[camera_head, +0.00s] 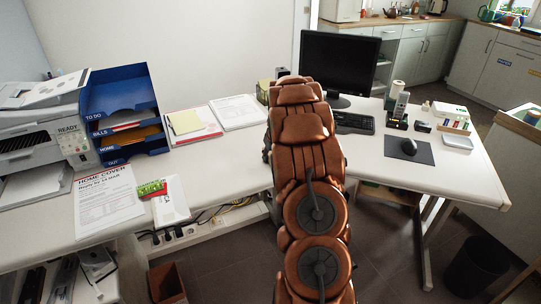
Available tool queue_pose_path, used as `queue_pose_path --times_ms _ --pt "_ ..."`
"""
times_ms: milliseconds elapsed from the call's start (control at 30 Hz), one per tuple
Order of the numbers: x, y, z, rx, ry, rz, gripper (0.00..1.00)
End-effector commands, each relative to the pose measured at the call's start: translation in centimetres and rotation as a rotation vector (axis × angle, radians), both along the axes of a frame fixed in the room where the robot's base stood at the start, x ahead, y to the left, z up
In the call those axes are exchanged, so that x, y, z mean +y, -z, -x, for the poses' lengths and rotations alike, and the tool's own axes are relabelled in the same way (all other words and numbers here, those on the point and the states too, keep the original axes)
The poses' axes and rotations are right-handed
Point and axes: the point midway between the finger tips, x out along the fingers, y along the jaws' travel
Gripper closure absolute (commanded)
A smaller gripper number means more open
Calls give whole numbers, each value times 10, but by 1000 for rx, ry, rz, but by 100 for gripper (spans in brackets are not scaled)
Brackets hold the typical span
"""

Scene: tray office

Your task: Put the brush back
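I cannot make out a brush for certain in this view. My copper-coloured arm (305,160) rises through the middle of the picture and covers part of the desk. The gripper at its end does not show clearly, and I cannot see whether it holds anything. A small green and red item (151,188) lies on a white booklet (170,203) near the front left edge of the desk.
A printer (40,130) and blue stacked trays (122,100) fill the left of the desk (225,165). A monitor (340,65), keyboard (353,122), mouse (409,146) and small desk items stand right of my arm. A black bin (476,266) is on the floor.

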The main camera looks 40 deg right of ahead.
Motion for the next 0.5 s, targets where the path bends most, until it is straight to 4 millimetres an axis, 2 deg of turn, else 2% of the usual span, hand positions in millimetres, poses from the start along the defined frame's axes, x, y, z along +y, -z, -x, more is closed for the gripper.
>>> queue_pose_path --times_ms 33,200,500 --pt "0 0 0 0 0 0 60" --pt "0 0 0 0 0 0 43" --pt "0 -1 0 0 0 0 42"
